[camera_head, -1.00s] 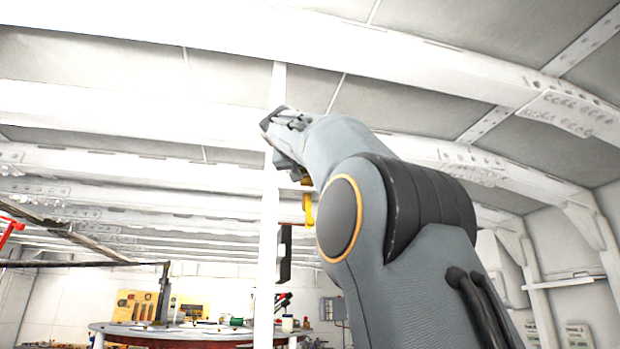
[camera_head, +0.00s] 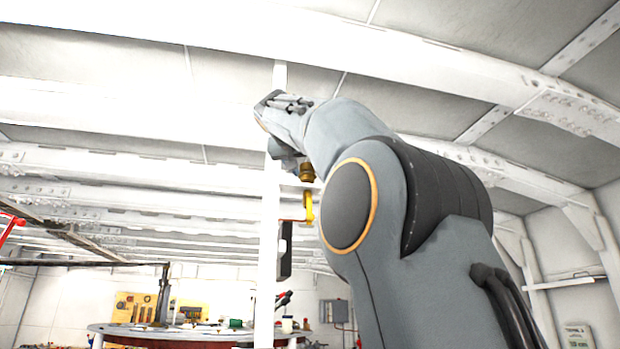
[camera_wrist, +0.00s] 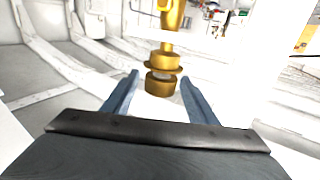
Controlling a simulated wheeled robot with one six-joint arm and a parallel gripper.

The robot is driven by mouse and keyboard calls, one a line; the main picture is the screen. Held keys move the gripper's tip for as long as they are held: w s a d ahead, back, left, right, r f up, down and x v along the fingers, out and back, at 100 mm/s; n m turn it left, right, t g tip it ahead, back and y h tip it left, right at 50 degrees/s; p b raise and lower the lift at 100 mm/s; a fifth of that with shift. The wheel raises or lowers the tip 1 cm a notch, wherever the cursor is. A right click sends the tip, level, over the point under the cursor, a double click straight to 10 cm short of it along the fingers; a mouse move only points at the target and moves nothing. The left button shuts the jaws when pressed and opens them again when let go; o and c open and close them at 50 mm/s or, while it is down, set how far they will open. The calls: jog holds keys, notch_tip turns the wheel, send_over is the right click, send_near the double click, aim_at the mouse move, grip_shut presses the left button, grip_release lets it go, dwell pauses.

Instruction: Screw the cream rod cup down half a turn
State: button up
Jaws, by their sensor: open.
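I cannot tell for sure that this is the cream rod cup. It also shows in the head view (camera_head: 307,172), partly hidden by my arm, above a yellow bracket (camera_head: 308,205). My gripper (camera_wrist: 160,78) is open, its two blue-grey fingers on either side of the cup's lower end in the picture. Pale gaps show between cup and fingers, and I see no contact.
A white upright post (camera_head: 269,230) stands close to my wrist, with a dark box (camera_head: 285,250) beside it. White ribbed beams cross overhead. A round table (camera_head: 180,331) with tools stands in the background. Room is narrow around the post.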

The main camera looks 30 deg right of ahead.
aim_at(305, 163)
jog(key=shift+b+v, duration=0.65)
jog(key=shift+v, duration=1.45)
